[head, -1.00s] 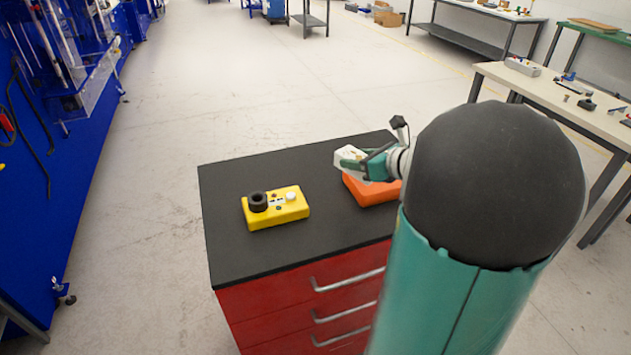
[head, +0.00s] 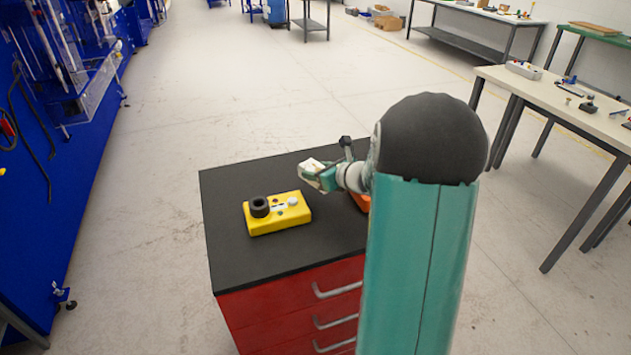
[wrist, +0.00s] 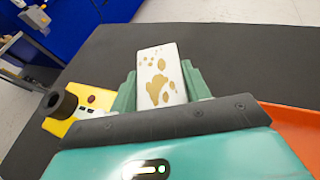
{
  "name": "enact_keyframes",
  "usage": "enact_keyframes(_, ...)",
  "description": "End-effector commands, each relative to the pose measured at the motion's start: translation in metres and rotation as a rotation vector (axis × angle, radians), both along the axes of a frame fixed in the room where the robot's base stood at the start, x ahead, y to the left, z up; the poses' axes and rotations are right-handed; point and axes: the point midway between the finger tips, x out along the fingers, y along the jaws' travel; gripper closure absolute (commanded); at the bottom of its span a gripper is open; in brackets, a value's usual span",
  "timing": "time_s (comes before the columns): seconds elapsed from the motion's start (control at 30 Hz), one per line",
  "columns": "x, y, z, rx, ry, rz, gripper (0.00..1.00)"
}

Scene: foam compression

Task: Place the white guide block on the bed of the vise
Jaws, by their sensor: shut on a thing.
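The white guide block (wrist: 162,76) has tan patches on its face and stands between the two green fingers of my gripper (wrist: 161,82) in the wrist view. My gripper is shut on it. In the head view my gripper (head: 318,177) holds the white block (head: 311,166) above the black worktop, behind and to the right of a yellow device (head: 283,222). The yellow device carries a black ring and small knobs; it also shows at the left of the wrist view (wrist: 88,104). I cannot make out a clear vise or its bed.
The black top (head: 240,190) of a red drawer cabinet (head: 285,305) bears these things. An orange object (head: 361,202) is mostly hidden behind my arm; it shows at the right of the wrist view (wrist: 295,125). The worktop behind and left of the yellow device is clear.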

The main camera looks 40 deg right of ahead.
Motion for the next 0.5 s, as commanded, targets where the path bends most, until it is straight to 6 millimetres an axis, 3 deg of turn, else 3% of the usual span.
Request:
enact_keyframes(0.13,0.012,0.004,-0.014,0.003,0.001,0.002,0.82)
enact_keyframes(0.3,0.01,0.002,-0.038,0.002,0.001,-0.001,0.82)
enact_keyframes(0.5,0.01,0.002,-0.041,0.0,0.0,-0.001,0.82)
